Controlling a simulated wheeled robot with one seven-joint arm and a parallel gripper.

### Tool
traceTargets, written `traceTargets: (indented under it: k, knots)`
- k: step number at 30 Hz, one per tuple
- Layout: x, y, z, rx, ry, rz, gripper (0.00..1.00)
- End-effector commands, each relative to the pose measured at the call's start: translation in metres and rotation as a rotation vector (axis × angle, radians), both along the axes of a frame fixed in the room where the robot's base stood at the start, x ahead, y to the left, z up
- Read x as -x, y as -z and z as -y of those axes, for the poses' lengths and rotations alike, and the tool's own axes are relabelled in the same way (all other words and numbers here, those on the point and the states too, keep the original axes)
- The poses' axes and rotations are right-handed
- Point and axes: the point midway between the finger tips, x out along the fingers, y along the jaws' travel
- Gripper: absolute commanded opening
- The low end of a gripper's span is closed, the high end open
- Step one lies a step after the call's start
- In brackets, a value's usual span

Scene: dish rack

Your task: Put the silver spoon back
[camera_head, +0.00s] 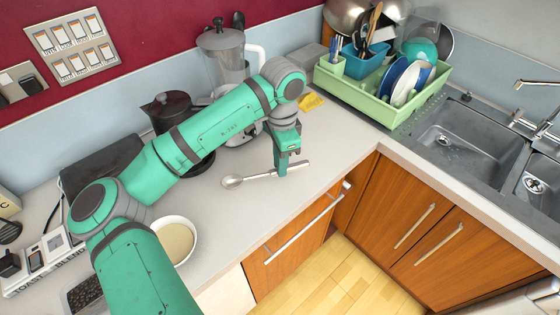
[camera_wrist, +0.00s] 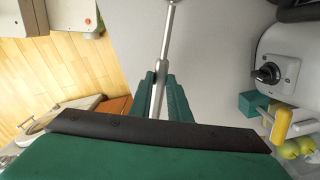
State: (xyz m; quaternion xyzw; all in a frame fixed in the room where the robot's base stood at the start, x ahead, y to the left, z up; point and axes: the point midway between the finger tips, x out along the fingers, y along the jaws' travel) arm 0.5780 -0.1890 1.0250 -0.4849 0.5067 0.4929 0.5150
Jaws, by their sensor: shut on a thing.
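The silver spoon (camera_head: 234,181) lies level at the countertop, its bowl to the left and its handle to the right. My gripper (camera_head: 283,168) points down and is shut on the spoon's handle. In the wrist view the spoon (camera_wrist: 170,30) runs up from between the two green fingers (camera_wrist: 158,95), and its bowl is out of the frame. Whether the spoon touches the counter or is just above it, I cannot tell. The green dish rack (camera_head: 385,112) stands at the back right, with a light green cutlery cup (camera_head: 332,67) at its left end.
Plates (camera_head: 405,85) and a blue container (camera_head: 366,72) with utensils stand in the rack. The sink (camera_head: 470,140) is to its right. A blender (camera_head: 225,60) and dark pot (camera_head: 170,108) stand behind my arm. A bowl (camera_head: 176,240) is near the front.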

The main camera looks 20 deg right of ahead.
Motion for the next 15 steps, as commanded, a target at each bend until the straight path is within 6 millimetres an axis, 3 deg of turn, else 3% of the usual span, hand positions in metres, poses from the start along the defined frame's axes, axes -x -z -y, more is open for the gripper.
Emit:
traceTargets:
  k: [5, 15]
  knots:
    - [0.0, 0.003, -0.001, -0.001, 0.0, -0.001, 0.0]
    - [0.0, 0.032, -0.001, -0.001, -0.001, -0.002, 0.0]
